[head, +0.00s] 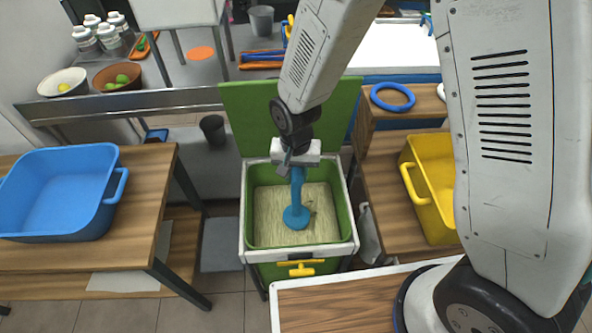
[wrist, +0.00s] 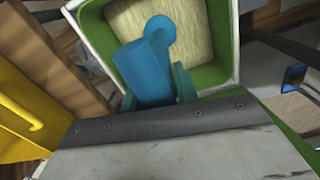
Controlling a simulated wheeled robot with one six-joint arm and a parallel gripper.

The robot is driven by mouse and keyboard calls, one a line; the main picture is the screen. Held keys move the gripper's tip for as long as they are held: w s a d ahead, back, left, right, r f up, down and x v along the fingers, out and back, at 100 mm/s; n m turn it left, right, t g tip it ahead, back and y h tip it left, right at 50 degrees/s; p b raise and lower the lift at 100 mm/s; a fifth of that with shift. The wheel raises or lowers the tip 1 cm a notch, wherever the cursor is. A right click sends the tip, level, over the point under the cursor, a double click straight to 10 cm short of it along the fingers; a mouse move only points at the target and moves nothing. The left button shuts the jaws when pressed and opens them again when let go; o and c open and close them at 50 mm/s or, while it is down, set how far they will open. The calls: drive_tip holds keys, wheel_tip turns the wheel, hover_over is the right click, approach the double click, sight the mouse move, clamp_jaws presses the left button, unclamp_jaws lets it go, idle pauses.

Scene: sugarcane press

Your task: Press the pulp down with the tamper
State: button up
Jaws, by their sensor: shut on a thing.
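The blue tamper (head: 296,205) is upright in my gripper (head: 295,165), which is shut on its handle. Its round foot is over the pale pulp (head: 265,212) inside the green-lined press box (head: 351,247); I cannot tell whether it touches the pulp. In the wrist view the tamper (wrist: 150,70) runs from between my gripper's fingers (wrist: 158,88) toward the pulp (wrist: 195,25). The box's green lid (head: 240,115) stands open behind it. A yellow handle (head: 300,268) is on the box's front.
A blue tub (head: 60,215) stands on the wooden table at left. A yellow bin (head: 432,185) and a blue ring (head: 393,97) are on wooden surfaces at right. A dark cup (head: 213,130) stands behind the box at left.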

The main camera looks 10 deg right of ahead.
sight(296, 192)
drive_tip(key=shift+f, duration=4.4)
drive_tip(key=shift+r, duration=11)
